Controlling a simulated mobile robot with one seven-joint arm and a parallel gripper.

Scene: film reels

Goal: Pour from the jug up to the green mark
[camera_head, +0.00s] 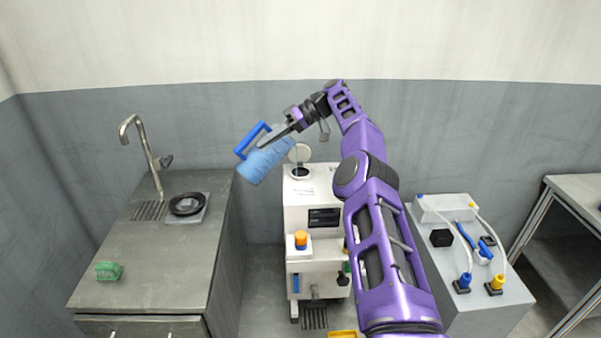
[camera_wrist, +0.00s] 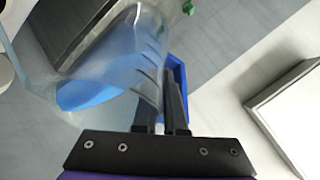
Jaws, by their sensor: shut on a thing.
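The jug (camera_head: 264,163) is clear with blue liquid in it and has a blue handle (camera_head: 247,141). It is tilted in the air, left of and above the white machine (camera_head: 315,211). My gripper (camera_head: 287,133) is shut on the jug. In the wrist view my fingers (camera_wrist: 163,103) are at the jug's handle side, with the blue handle (camera_wrist: 177,82) beside them and the clear jug wall (camera_wrist: 150,50) at left. The machine has a dark round opening (camera_head: 300,173) on top and a raised round lid (camera_head: 300,153) behind it. I cannot make out a green mark.
At left is a grey counter (camera_head: 150,250) with a tap (camera_head: 143,148), a black reel (camera_head: 187,204) and a green block (camera_head: 109,271). At right a grey cabinet (camera_head: 490,310) carries tubes and bottles. A metal table (camera_head: 575,190) stands far right.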

